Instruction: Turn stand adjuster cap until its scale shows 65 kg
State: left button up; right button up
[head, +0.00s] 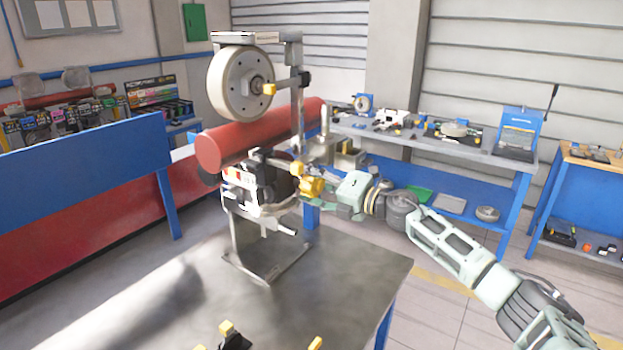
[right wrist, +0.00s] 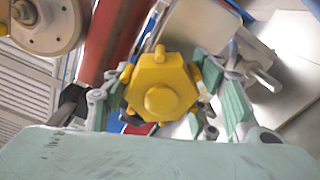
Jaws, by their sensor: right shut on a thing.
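The stand adjuster cap (right wrist: 160,88) is a yellow, six-sided knob with a round raised centre, large in the right wrist view. In the head view the yellow cap (head: 311,187) shows small at the right side of the stand (head: 268,262). My right gripper (head: 325,192) reaches it from the right and is shut on it. In the right wrist view its green fingers lie on either side of the cap. The scale cannot be read in either view. My left gripper is not in view.
A blue-legged workbench (head: 475,152) with parts stands behind my right arm.

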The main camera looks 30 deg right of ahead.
jog(key=shift+r, duration=0.15)
dwell(0.3)
jog(key=o, duration=1)
jog(key=shift+o, duration=0.7)
jog(key=v, duration=1.2)
